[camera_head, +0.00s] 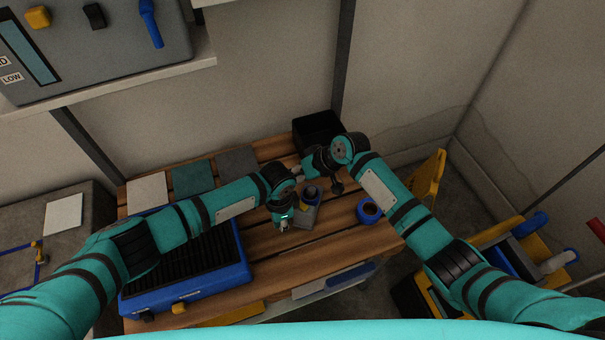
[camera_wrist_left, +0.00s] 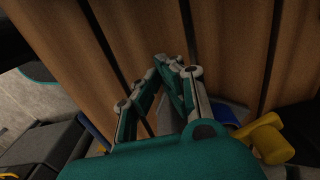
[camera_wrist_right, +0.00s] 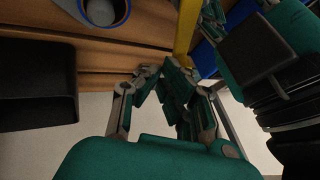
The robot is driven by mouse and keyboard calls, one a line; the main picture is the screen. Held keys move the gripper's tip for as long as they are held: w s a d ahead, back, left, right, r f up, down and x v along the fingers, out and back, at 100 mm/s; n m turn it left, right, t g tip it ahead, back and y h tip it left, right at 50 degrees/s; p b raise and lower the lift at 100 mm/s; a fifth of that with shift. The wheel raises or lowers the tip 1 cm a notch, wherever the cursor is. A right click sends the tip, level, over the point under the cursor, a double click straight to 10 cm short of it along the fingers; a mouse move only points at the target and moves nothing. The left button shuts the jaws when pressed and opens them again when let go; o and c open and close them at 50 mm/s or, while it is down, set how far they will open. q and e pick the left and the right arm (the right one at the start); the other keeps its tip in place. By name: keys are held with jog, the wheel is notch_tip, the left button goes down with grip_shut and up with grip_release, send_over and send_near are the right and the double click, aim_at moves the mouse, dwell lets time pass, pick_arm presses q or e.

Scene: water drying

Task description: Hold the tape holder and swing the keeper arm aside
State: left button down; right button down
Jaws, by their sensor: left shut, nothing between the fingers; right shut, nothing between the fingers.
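The tape holder (camera_head: 303,216) is a small grey block with a round, dark-centred part on it, near the middle of the slatted table. The keeper arm cannot be told apart at this size. A blue tape roll (camera_head: 369,210) lies on the table to the holder's right. My left gripper (camera_head: 284,226) is shut and empty, close to the holder's left side; its closed fingers show in the left wrist view (camera_wrist_left: 175,65). My right gripper is shut and empty in the right wrist view (camera_wrist_right: 170,68); in the head view its wrist is above and right of the holder, fingertips unclear.
A black open bin (camera_head: 317,130) stands at the table's back edge. A blue tray with a black ribbed top (camera_head: 190,262) fills the front left. Several flat squares (camera_head: 192,179) lie along the back left. Bare slats (camera_head: 335,240) lie in front of the holder.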

dwell(0.3)
jog(key=a+n+g, duration=0.1)
jog(key=n, duration=0.1)
jog(key=s+n+g, duration=0.1)
jog(key=n, duration=0.1)
jog(key=a+n+g, duration=0.1)
jog(key=n+g, duration=0.1)
jog(key=shift+s+a, duration=0.2)
jog(key=shift+a, duration=0.1)
jog(key=shift+d, duration=0.2)
jog(key=w+d, duration=0.2)
jog(key=d, duration=0.1)
jog(key=w+d, duration=0.1)
jog(key=shift+d, duration=0.3)
jog(key=s+v, duration=0.1)
jog(key=v, duration=0.8)
jog(key=shift+s+d+r, duration=0.2)
jog(key=shift+d+r, duration=0.1)
jog(key=shift+r, duration=0.1)
